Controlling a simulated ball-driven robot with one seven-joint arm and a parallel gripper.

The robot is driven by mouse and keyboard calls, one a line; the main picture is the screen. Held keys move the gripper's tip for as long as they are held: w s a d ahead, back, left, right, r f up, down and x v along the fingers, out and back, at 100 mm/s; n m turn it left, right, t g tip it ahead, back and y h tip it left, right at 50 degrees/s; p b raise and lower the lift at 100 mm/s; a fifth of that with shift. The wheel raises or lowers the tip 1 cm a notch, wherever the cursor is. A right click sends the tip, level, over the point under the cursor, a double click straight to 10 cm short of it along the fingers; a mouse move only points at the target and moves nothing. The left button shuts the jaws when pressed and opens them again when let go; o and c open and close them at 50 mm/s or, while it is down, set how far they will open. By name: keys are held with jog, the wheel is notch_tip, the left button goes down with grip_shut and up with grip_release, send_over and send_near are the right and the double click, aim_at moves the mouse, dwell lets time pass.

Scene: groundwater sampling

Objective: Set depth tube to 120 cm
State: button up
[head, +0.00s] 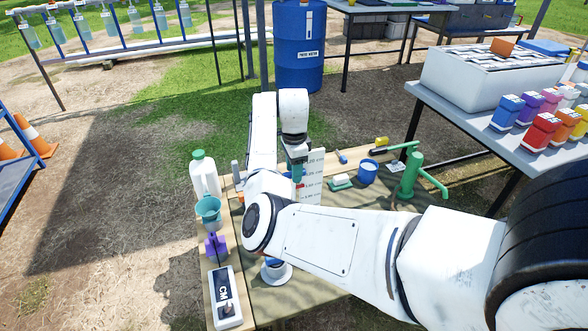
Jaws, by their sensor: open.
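A white scale board (312,188) with green and red level marks stands upright on the wooden bench; its numbers are too small to read surely. I cannot make out a separate depth tube or its slider. My arm reaches over the bench, bends up and comes down in front of the board. My gripper (298,170) points down at the board's left part and covers some of it. It is open. I cannot tell whether it touches anything; a small red part shows just below it.
On the bench, a white jug (204,178), a teal funnel (208,209), a purple piece (215,244) and a white "CM" box (226,297) line the left edge. A blue cup (368,172) and green hand pump (411,178) stand right. My forearm hides the bench's front right.

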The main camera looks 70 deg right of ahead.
grip_shut()
dwell(0.3)
dwell(0.3)
